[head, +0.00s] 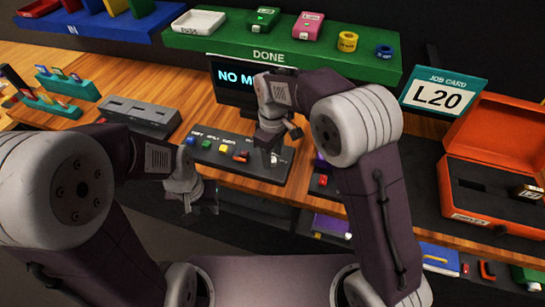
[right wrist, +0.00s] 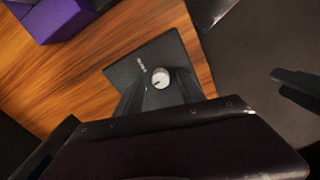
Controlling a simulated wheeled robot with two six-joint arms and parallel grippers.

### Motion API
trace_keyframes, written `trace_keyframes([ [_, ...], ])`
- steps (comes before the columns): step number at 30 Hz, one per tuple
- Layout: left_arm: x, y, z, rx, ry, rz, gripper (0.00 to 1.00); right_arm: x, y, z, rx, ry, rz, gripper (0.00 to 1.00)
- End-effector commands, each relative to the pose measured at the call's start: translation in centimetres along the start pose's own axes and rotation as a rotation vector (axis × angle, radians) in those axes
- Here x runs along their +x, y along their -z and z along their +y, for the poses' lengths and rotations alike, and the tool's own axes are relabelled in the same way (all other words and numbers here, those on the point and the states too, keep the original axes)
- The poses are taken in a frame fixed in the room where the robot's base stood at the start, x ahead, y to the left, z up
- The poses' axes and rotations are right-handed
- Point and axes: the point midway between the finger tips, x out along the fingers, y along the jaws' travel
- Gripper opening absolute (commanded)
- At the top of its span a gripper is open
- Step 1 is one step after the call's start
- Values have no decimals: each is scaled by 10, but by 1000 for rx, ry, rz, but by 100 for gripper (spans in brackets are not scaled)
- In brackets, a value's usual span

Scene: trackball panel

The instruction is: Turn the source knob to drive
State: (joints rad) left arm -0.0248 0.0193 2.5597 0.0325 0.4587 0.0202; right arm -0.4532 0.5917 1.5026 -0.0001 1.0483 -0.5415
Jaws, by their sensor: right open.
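The source knob (right wrist: 160,77) is a small round white knob with a dark mark. In the right wrist view it stands on the end of a dark panel (right wrist: 118,71) with a small label beside it. My right gripper (head: 268,158) is over the right end of this panel (head: 222,163) in the head view. It is open, with its fingers on either side of the knob; I cannot tell whether they touch it. In the head view the arm hides most of the knob. My left gripper (head: 198,205) hangs in front of the table's edge, its jaws unclear.
The panel carries several coloured controls. A screen (head: 228,78) behind it is partly hidden by my right arm. A grey block (head: 140,115) lies left, an orange case (head: 455,195) stands right. A green shelf (head: 222,46) and a job card reading L20 (head: 441,95) are behind.

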Motion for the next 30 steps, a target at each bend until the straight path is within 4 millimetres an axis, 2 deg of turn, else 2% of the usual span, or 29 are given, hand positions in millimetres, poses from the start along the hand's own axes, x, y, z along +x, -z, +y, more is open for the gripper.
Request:
trace_keyframes([
  [3,0,0,0,0,0,0,36,10,0,0,0,0,0,46],
  [11,0,0,0,0,0,0,36,11,0,0,0,0,1,46],
  [16,0,0,0,0,0,0,36,11,0,0,0,-1,1,0],
  [23,-1,0,0,0,0,0,36,10,0,0,9,-1,1,0],
  [30,-11,1,0,0,0,0,36,8,0,0,97,-1,0,0],
])
